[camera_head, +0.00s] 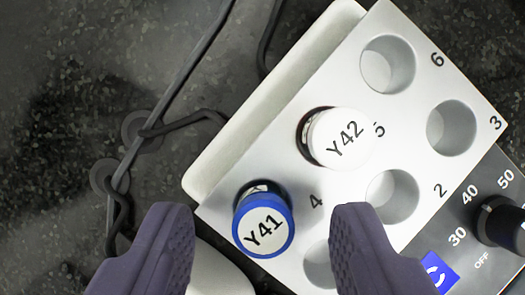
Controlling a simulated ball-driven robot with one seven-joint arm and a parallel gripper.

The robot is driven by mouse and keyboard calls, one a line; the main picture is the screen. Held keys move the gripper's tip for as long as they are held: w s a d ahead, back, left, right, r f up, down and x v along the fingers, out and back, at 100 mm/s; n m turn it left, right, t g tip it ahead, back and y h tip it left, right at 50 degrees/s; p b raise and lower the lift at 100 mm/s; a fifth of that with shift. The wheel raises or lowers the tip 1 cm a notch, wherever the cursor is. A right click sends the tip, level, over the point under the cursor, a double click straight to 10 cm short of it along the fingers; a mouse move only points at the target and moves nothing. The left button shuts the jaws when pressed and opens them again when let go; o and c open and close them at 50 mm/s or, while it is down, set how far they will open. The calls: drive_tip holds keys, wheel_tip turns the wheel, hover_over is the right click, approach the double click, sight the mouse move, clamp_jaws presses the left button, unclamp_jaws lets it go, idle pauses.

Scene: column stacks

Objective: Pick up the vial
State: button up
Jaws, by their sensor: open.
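A vial with a blue-rimmed cap marked Y41 (264,224) stands in the hole by number 4 of a silver block (290,130). A second vial with a white cap marked Y42 (338,138) stands in the hole by number 5. Both lean slightly in the picture. My gripper (262,235) is open and empty, with one dark purple finger at the lower left and one at the lower right. The Y41 cap lies between the fingers in the picture, with gaps on both sides. How far the fingertips are above it, I cannot tell. The right finger hides part of an empty hole.
The block has several empty holes (387,64). A dark control panel with a black knob (503,222) and a blue label (441,271) lies at the lower right. Black cables (186,72) run over the dark speckled surface (70,110) at left, which is otherwise clear.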

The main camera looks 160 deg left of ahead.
drive_tip(key=shift+w+d+f, duration=0.1)
drive_tip(key=shift+w+f, duration=0.1)
drive_tip(key=shift+f, duration=0.35)
drive_tip(key=shift+r, duration=0.1)
clamp_jaws()
drive_tip(key=shift+r, duration=0.1)
